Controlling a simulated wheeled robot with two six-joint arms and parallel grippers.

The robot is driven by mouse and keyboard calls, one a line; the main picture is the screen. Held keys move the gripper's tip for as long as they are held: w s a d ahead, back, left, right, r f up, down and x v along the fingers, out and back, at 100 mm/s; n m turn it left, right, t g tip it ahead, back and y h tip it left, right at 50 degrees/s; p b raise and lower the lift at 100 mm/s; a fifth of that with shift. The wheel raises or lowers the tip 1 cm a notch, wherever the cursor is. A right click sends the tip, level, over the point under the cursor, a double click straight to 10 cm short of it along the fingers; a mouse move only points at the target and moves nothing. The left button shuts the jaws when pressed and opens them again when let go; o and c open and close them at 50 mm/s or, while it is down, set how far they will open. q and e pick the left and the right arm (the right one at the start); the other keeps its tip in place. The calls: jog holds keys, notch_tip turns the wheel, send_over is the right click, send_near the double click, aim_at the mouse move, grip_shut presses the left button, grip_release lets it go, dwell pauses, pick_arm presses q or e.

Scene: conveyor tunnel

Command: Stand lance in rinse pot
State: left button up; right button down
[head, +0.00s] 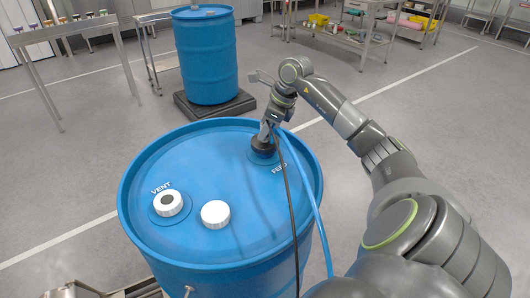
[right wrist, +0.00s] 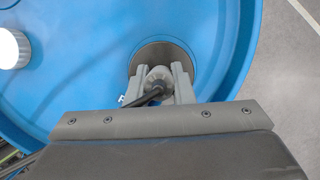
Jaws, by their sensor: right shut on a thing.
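My right gripper (head: 267,128) is above the FEED port at the far right of the near blue drum's top (head: 200,165). In the right wrist view its two fingers (right wrist: 163,88) are shut on the grey head of the lance (right wrist: 158,75), with a dark hose running off it to the lower left. A dark collar (head: 262,146) sits around the lance at the port. The lance's lower part is hidden, so I cannot tell how deep it reaches. I cannot make out a rinse pot. My left gripper is not in view.
A second blue drum (head: 207,60) stands behind on a black pallet (head: 214,107).

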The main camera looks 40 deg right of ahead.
jog(key=shift+r, duration=0.1)
jog(key=shift+r+p, duration=0.85)
jog(key=shift+r, duration=0.6)
notch_tip(320, 180, up, 22)
jog(key=p, duration=1.3)
jog(key=shift+p, duration=0.35)
notch_tip(320, 180, up, 8)
jog(key=p, duration=0.5)
jog(key=shift+f+p, duration=0.25)
jog(key=shift+p, duration=0.05)
jog(key=shift+f, duration=0.15)
